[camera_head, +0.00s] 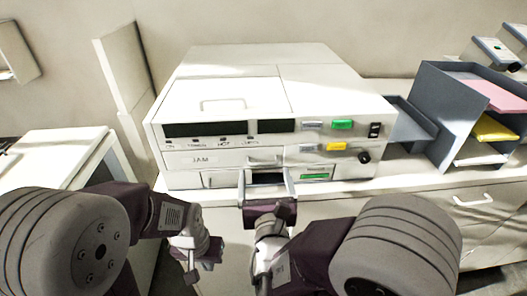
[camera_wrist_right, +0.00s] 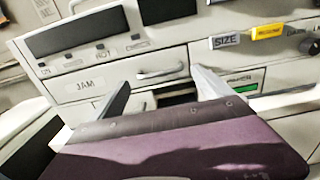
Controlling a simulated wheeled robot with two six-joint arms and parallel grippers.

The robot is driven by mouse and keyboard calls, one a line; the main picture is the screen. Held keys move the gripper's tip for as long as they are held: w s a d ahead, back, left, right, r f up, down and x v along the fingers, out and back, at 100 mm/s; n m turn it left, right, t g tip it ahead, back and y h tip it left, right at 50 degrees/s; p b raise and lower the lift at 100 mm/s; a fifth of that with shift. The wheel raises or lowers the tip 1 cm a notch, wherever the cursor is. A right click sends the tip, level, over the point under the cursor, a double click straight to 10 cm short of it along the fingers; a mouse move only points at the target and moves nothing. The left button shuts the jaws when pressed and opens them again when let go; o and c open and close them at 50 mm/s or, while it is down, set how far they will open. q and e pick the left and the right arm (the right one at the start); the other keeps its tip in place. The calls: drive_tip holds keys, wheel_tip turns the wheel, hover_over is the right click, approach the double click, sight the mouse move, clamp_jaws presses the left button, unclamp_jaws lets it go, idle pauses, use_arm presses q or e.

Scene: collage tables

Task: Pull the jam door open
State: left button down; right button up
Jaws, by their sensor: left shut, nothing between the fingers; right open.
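The jam door (camera_head: 225,160) is a pale front panel labelled JAM on the copier-like machine, and it looks closed, flush with the front. Its bar handle (camera_head: 264,160) is at the panel's right end; in the right wrist view the handle (camera_wrist_right: 160,73) shows just beyond the fingertips. My right gripper (camera_head: 265,173) is open, its two fingers pointing at the machine just below the handle and on either side of it, with nothing held. No contact with the handle is visible. My left gripper (camera_head: 212,254) is shut and empty, low in front of the machine and away from the door.
A dark slot (camera_head: 268,178) lies below the handle. Labelled buttons, including a yellow one (camera_head: 337,146) and a green one (camera_head: 342,125), and a black knob (camera_head: 364,157) are to the right. A grey paper organiser (camera_head: 437,113) stands farther right on the counter.

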sight(264, 164)
drive_tip(key=w, duration=0.3)
drive_tip(key=w+p, duration=0.1)
drive_tip(key=w, duration=0.1)
drive_tip(key=shift+w+a+f, duration=0.1)
drive_tip(key=shift+w+a, duration=0.15)
drive_tip(key=shift+a, duration=0.15)
drive_tip(key=c, duration=1.8)
drive_tip(key=shift+s, duration=0.15)
